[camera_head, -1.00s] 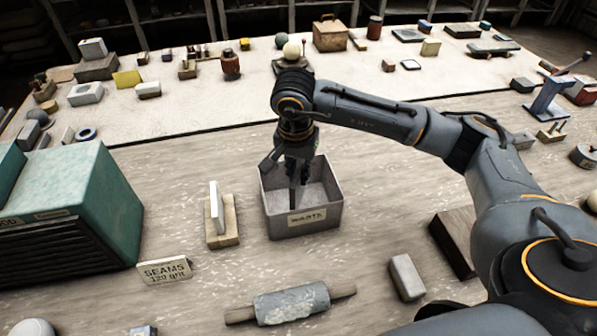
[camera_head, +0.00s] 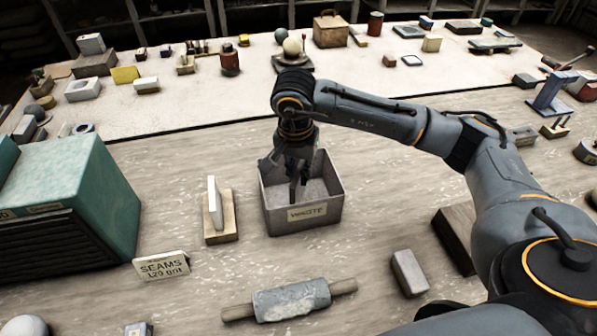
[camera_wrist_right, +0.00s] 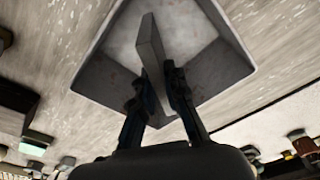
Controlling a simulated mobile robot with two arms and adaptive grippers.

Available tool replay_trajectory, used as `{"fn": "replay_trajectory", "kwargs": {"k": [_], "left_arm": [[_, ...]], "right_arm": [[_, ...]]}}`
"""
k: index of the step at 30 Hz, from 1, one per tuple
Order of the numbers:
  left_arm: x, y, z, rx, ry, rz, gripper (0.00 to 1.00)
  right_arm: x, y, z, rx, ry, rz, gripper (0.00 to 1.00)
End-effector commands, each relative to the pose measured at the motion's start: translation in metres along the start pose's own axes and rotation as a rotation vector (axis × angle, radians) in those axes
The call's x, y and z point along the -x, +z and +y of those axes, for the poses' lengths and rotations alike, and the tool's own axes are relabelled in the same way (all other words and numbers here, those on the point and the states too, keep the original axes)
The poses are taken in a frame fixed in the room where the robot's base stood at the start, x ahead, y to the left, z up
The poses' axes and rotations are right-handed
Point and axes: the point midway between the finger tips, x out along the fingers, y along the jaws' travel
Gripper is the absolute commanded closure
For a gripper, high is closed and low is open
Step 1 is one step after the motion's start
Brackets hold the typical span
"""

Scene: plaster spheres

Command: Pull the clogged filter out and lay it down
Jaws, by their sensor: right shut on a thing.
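My right gripper (camera_head: 297,188) is inside the open top of a grey box labelled WASTE (camera_head: 309,226), pointing down. In the right wrist view, the gripper (camera_wrist_right: 153,82) is shut on a thin flat grey panel (camera_wrist_right: 153,45), which looks like the filter. The panel is held on edge within the box walls (camera_wrist_right: 105,75); I cannot tell whether it touches the floor of the box. In the head view the arm and fingers mostly hide it. My left gripper is not in view.
A teal cabinet (camera_head: 75,185) with a dark slatted front stands left. A pale upright panel (camera_head: 215,205) stands on a wooden base beside the box. A SEAMS sign (camera_head: 161,266), roller (camera_head: 291,300) and grey block (camera_head: 409,272) lie nearer. Bare table separates them.

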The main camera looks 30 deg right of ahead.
Motion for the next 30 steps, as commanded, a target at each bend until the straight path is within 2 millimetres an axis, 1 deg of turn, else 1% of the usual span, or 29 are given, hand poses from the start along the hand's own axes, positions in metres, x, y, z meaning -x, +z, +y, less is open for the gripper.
{"fn": "replay_trajectory", "kwargs": {"k": [29,30], "left_arm": [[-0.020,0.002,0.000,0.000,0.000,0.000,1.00],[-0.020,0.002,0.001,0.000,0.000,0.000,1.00]], "right_arm": [[-0.020,0.002,0.000,0.000,0.000,0.000,1.00],[-0.020,0.002,0.000,0.000,0.000,0.000,0.86]]}}
